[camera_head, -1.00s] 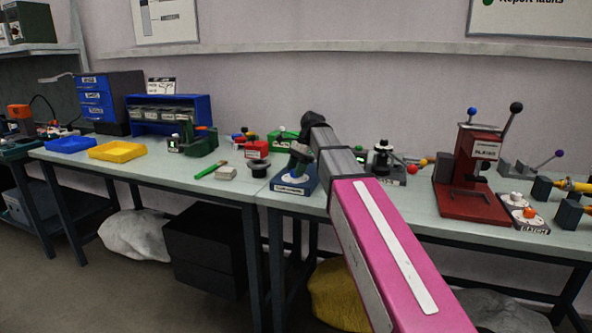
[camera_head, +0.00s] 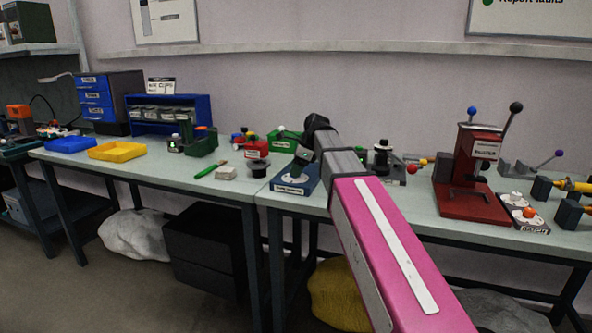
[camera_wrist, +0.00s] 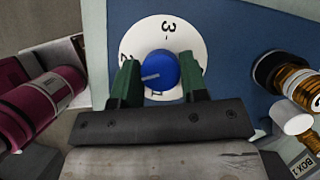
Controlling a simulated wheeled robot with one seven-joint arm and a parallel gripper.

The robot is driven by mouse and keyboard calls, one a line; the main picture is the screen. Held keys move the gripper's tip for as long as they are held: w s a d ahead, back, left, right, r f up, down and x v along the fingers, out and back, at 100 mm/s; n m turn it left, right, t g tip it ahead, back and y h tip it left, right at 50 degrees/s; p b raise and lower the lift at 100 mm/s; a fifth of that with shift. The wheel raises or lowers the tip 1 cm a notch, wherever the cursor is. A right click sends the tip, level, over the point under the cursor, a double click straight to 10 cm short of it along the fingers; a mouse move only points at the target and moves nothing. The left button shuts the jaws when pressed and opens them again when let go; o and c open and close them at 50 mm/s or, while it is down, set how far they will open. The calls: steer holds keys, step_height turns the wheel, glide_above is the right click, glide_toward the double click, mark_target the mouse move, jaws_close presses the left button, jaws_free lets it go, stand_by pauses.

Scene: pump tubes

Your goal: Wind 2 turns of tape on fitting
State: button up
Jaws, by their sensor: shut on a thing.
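In the wrist view, my gripper (camera_wrist: 160,82) has its two green fingers on either side of a round blue knob (camera_wrist: 160,70) and is shut on it. The knob carries a small grey pointer mark. It sits at the middle of a white dial (camera_wrist: 187,38) with the numerals 1, 2 and 3 around it. In the head view, the white dial lies on a blue block (camera_head: 284,183) with a label on its front, near the bench's front edge. My gripper (camera_head: 301,161) is over it. I cannot make out any tape on a fitting.
The wrist view shows a brass-coloured threaded part (camera_wrist: 296,82) at right and a dark red cylinder (camera_wrist: 42,97) at left. In the head view, a red press (camera_head: 473,190) stands to the right. A yellow tray (camera_head: 117,151) and a green-handled tool (camera_head: 211,169) lie left.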

stand_by(0.3)
steer(key=shift+m+t, duration=0.8)
steer(key=shift+m, duration=1.1)
steer(key=o, duration=1.1)
steer(key=shift+m, duration=0.4)
